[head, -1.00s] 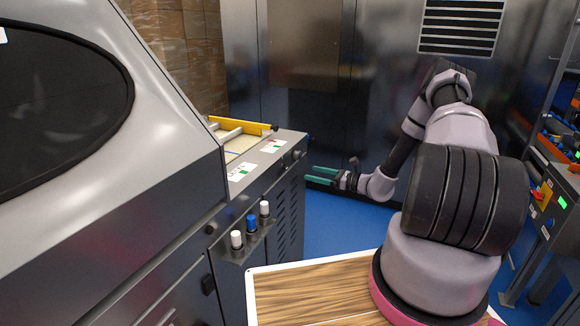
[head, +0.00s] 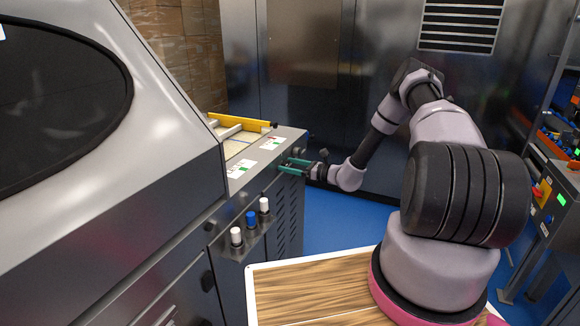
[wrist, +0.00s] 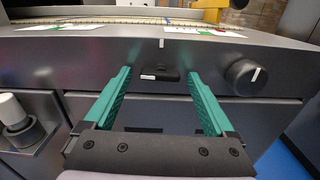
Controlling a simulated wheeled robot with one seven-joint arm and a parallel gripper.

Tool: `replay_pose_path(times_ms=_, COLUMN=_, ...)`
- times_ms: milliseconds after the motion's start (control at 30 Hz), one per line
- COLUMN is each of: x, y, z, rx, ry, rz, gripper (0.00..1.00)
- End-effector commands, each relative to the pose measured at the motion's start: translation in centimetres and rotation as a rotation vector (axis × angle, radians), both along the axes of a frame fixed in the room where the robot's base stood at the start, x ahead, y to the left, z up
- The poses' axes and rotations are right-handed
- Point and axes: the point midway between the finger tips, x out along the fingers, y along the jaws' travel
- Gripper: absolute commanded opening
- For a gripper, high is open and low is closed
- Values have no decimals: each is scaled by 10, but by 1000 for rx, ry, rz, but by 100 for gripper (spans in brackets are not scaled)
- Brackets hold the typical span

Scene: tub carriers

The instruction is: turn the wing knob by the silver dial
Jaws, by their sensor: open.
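The wing knob (wrist: 170,75) is a small dark piece on the grey front panel, in the upper middle of the wrist view. A short white mark lies near its left end, and a white tick is on the panel above it. The dial (wrist: 246,77) is round and dark grey with a slanted white line, to the right of the wing knob. My gripper (wrist: 159,73) is open, with its green fingers on either side of the wing knob; I cannot tell whether they touch it. In the head view my gripper (head: 285,165) is at the cabinet front and hides the wing knob.
A bracket with white and blue capped bottles (head: 251,220) juts from the cabinet front, nearer than my gripper. The cabinet top carries a tray with a yellow bar (head: 240,123) and label cards. A wooden-topped surface (head: 310,285) lies at the front.

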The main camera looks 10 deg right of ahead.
Motion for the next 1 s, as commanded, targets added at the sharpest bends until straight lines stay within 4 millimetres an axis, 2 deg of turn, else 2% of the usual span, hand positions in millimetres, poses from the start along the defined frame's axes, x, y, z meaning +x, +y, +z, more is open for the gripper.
replay_pose_path(times_ms=33, x=0, y=0, z=0, rx=0, ry=0, rz=0, gripper=82)
replay_pose_path(times_ms=233, x=0, y=0, z=0, rx=0, ry=0, rz=0, gripper=5)
replay_pose_path(times_ms=733, x=0, y=-1, z=0, rx=-53, ry=-73, rz=0, gripper=4)
replay_pose_path(times_ms=767, x=0, y=-1, z=0, rx=-53, ry=-73, rz=0, gripper=67)
replay_pose_path(times_ms=800, x=0, y=-1, z=0, rx=-53, ry=-73, rz=0, gripper=82)
replay_pose_path(times_ms=833, x=0, y=-1, z=0, rx=-53, ry=-73, rz=0, gripper=90)
replay_pose_path(times_ms=1000, x=0, y=-1, z=0, rx=-53, ry=-73, rz=0, gripper=90)
